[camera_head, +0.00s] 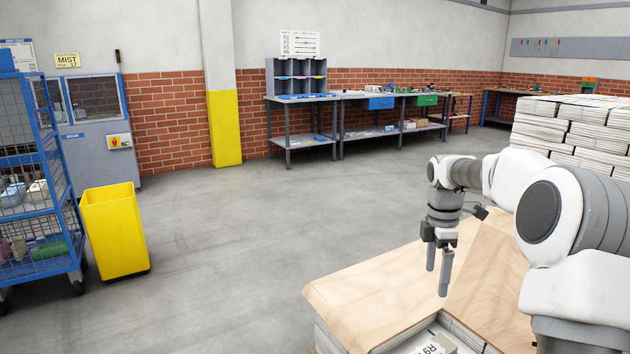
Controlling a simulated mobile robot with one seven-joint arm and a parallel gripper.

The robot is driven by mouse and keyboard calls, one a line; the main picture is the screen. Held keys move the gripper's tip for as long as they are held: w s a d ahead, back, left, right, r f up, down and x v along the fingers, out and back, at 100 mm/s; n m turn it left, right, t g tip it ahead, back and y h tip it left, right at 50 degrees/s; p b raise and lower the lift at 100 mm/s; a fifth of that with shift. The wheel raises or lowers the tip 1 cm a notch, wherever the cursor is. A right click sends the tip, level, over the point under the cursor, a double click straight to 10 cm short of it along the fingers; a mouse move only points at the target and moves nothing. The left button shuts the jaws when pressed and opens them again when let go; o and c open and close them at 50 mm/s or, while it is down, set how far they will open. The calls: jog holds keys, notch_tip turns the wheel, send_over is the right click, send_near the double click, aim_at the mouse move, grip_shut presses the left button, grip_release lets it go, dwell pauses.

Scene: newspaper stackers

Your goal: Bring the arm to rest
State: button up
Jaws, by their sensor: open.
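My arm (545,215) comes in from the right and is bent, with its gripper end hanging down. My gripper (438,280) points downward above a stack covered by brown paper sheets (365,290). Its two fingers are apart, and nothing shows between them. The gap from the fingertips to the paper is hard to judge from this view. Under the sheets, a bundle of printed paper (435,342) with a label shows at the bottom edge. Part of the stack is hidden behind my arm.
Tall stacks of newspapers (570,130) stand at the right behind my arm. A yellow bin (115,230) and a blue wire cart (35,190) stand at the left. Workbenches (300,98) line the brick back wall. The grey floor in the middle is clear.

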jog(key=s+a+r+m+t+h, duration=0.1)
jog(key=s+a+r+m, duration=0.35)
jog(key=s, duration=0.35)
jog(key=s+a+r+m+t, duration=0.2)
jog(key=s+a+r+m, duration=0.25)
jog(key=s+r, duration=0.2)
jog(key=s+a+f+m+t+y, duration=0.15)
jog(key=s+m, duration=0.25)
jog(key=s, duration=0.4)
jog(key=s+a+f+m+t, duration=0.2)
jog(key=s+m, duration=0.2)
jog(key=s, duration=0.4)
notch_tip(320, 180, up, 23)
jog(key=p, duration=2.2)
jog(key=shift+s+d+f+p, duration=0.15)
jog(key=shift+f+p, duration=0.05)
jog(key=shift+p, duration=0.2)
jog(key=shift+g, duration=0.25)
